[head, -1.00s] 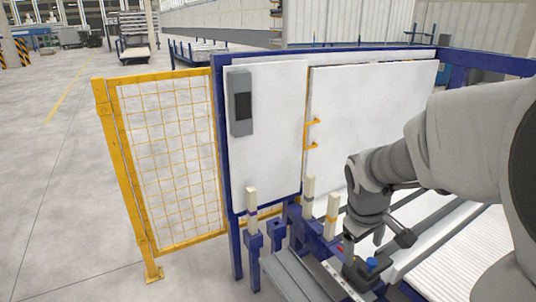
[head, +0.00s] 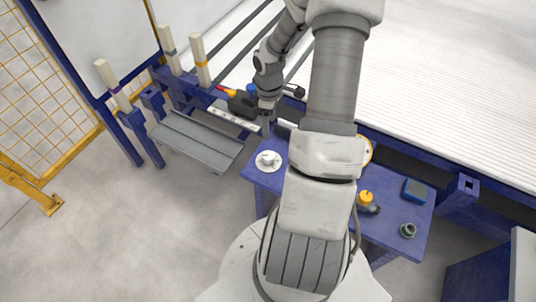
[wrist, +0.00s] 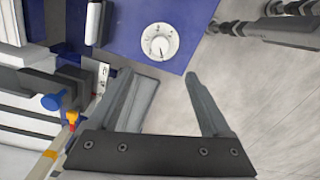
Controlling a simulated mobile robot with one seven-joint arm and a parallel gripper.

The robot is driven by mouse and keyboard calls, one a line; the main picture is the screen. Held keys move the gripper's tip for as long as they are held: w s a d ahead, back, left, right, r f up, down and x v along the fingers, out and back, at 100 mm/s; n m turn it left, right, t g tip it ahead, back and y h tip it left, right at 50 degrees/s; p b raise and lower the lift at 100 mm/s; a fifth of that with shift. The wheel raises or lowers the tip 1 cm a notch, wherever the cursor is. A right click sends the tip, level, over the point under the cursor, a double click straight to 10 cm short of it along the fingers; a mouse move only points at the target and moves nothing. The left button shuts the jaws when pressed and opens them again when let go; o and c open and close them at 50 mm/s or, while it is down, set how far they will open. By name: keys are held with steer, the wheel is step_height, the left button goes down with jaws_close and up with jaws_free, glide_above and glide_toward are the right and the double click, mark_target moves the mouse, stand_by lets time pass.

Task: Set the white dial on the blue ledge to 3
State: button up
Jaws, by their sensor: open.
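The white dial (head: 268,160) sits on the left end of the blue ledge (head: 400,242), left of my arm. In the wrist view the dial (wrist: 159,41) is a round white plate with small dark figures around a central knob. A dark mark runs toward the knob's lower edge; which figure it points at is too small to tell. My gripper (wrist: 158,76) is open and empty, its two fingers apart, with the dial beyond the tips and roughly centred between them. In the head view my gripper (head: 267,116) is over the area behind the dial, partly blurred into the arm.
On the ledge's right lie a yellow-topped item (head: 366,198), a dark blue box (head: 415,190) and a green ring (head: 408,230). A grey tray (head: 197,140), upright cream posts (head: 113,84) and a dark tool (head: 240,102) with a red end stand to the left. The floor in front is clear.

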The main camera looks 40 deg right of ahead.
mark_target(269, 155)
step_height(269, 155, down, 16)
steer(key=b, duration=0.5)
steer(key=shift+f, duration=0.2)
steer(key=shift+c, duration=0.3)
jaws_close()
